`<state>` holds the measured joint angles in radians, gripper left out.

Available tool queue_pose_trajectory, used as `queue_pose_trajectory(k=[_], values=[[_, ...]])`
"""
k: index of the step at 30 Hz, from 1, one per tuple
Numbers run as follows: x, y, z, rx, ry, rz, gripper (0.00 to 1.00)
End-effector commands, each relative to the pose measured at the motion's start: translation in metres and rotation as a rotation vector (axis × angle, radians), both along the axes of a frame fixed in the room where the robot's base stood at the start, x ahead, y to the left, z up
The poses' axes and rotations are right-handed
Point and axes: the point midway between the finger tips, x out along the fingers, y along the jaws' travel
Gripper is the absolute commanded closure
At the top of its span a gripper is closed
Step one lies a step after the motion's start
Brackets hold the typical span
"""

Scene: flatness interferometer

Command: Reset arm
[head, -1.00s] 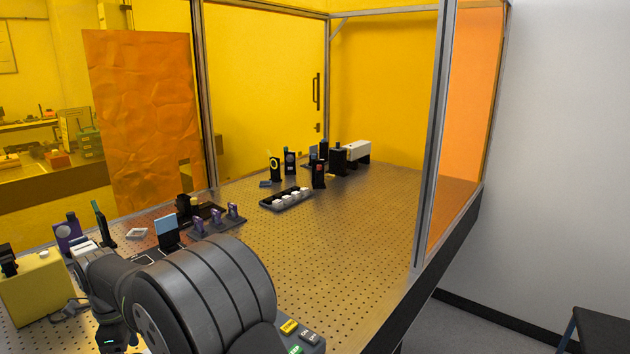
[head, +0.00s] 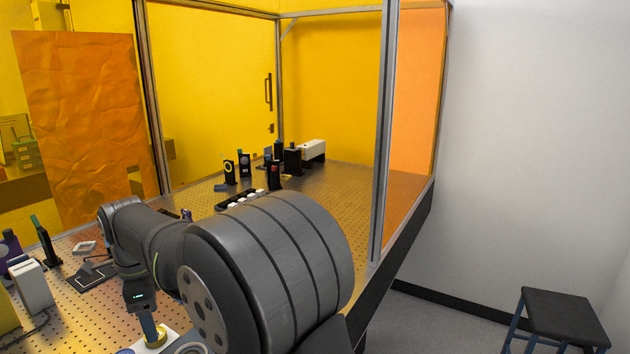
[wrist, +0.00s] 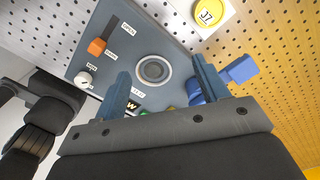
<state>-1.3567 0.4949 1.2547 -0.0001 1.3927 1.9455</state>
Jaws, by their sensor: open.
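My gripper (head: 150,330) is low at the bottom of the head view, pointing down beside a gold round piece (head: 156,338) on a white plate. In the wrist view its two blue fingers (wrist: 163,88) are spread apart with nothing held between them. Beyond the fingers is a blue-grey control panel (wrist: 185,45) with an orange slider (wrist: 97,46), a white knob (wrist: 83,80) and a ringed round dial (wrist: 154,70). Small coloured keys low on the panel are partly hidden by the gripper.
A yellow disc (wrist: 209,13) on a white plate lies beside the panel. A blue part (wrist: 240,69) shows by the right finger. Optics and a white box (head: 314,150) stand at the table's back. A metal post (head: 385,130) rises at the right edge; a stool (head: 562,312) is beyond.

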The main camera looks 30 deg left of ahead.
Motion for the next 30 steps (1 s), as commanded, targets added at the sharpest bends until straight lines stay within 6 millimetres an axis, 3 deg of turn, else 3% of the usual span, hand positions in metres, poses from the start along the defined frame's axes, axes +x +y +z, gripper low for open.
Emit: queue_pose_trajectory(k=[12, 26, 30], values=[[0.057, -0.061, 0.017, 0.002, 0.000, -0.001, 0.32], [0.104, -0.139, 0.029, 0.002, 0.000, 0.002, 0.32], [0.089, -0.124, 0.014, -0.002, 0.002, 0.013, 0.32]])
